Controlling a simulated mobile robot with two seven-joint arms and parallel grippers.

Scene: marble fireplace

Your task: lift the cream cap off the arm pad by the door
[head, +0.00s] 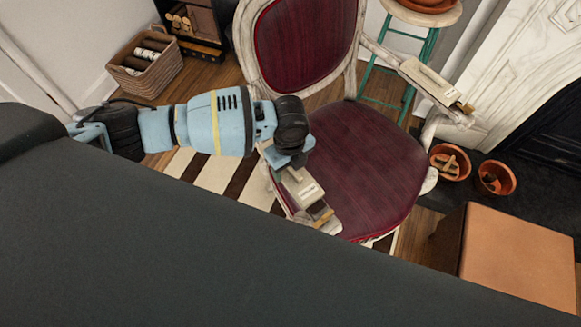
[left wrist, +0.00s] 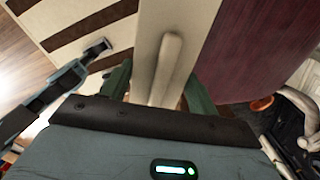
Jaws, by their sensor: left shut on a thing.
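A chair with a burgundy seat (head: 370,165) and a whitish frame stands ahead of me. On its left arm, the side by the white door, is the cream cap (head: 302,190), a pale block with a small label. My left gripper (head: 290,165) is over it. In the left wrist view, the green fingers of my left gripper (left wrist: 160,90) are shut on the raised grip bar of the cream cap (left wrist: 148,25). The cap lies along the chair arm and covers the arm pad; I cannot tell whether there is a gap under it.
A similar cream block (head: 425,80) is on the chair's other arm. A wicker basket (head: 145,65), green stool (head: 425,50), clay pots (head: 495,177) and an orange-topped box (head: 520,250) stand around. Blue links, probably my right arm, cross the left of the left wrist view above the striped rug.

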